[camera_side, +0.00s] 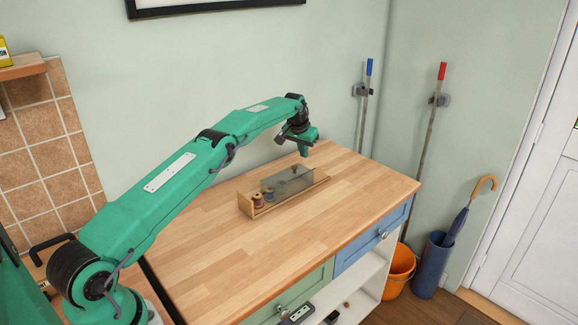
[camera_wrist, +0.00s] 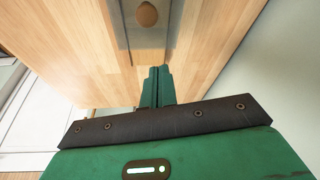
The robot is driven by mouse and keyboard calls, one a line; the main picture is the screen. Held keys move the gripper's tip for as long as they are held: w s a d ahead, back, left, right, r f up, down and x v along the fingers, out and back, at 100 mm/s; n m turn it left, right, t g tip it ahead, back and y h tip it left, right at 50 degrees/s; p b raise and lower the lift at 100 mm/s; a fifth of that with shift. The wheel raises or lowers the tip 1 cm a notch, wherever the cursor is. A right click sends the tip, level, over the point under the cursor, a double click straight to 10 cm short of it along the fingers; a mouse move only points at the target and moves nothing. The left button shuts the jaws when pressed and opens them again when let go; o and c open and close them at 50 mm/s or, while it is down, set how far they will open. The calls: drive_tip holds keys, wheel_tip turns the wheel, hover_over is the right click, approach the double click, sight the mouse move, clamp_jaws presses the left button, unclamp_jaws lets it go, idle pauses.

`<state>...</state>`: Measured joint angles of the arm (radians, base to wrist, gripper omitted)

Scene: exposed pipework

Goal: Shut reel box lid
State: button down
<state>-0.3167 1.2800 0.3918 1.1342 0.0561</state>
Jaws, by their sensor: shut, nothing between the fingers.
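The reel box (camera_side: 291,203) is a long wooden box on the worktop. Its see-through grey lid (camera_side: 284,182) lies over the middle and right part, leaving the left end open. A small brown knob (camera_side: 295,169) sits on the lid and also shows at the top of the wrist view (camera_wrist: 147,14). Thread reels (camera_side: 257,201) show in the open left end. My gripper (camera_side: 304,154) is shut and empty, pointing down above the box's right end, near the knob but apart from it. Its closed fingers also show in the wrist view (camera_wrist: 157,76).
The wooden worktop (camera_side: 205,255) is clear around the box. A green wall (camera_side: 210,80) stands behind it. Drawers (camera_side: 372,240) are below the front edge. An orange bucket (camera_side: 398,272) and an umbrella stand (camera_side: 430,265) are on the floor at right.

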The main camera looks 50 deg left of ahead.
sight(280, 177)
drive_tip(key=shift+x, duration=1.05)
drive_tip(key=shift+s+d, duration=0.15)
drive_tip(key=shift+s, duration=0.4)
drive_tip(key=shift+s+d, duration=0.2)
drive_tip(key=shift+s, duration=0.5)
drive_tip(key=shift+s+d, duration=0.15)
drive_tip(key=shift+s, duration=0.5)
drive_tip(key=shift+s, duration=0.2)
drive_tip(key=shift+s, duration=4.3)
drive_tip(key=shift+w, duration=0.1)
